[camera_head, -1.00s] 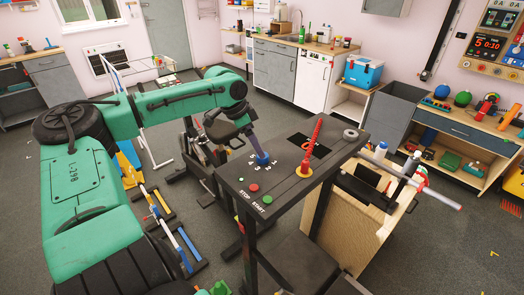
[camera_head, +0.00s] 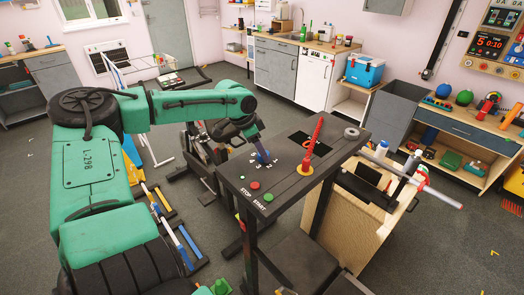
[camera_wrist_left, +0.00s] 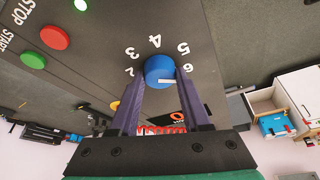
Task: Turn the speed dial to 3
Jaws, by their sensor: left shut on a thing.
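The blue speed dial (camera_head: 263,157) sits on the dark panel top of the machine, with white numbers printed around it. In the left wrist view the dial (camera_wrist_left: 159,71) has a white mark on its lower right part, on the side towards the 6. The numbers 2 to 6 show around it; the 3 is at its upper left. My left gripper (camera_head: 262,150) points down onto the dial. Its purple fingers (camera_wrist_left: 160,78) stand on both sides of the dial and are shut on it. My right gripper is not in view.
A red button (camera_head: 254,185) and a green button (camera_head: 267,198) lie near the panel's front corner. A wooden cart (camera_head: 350,220) stands beside the machine.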

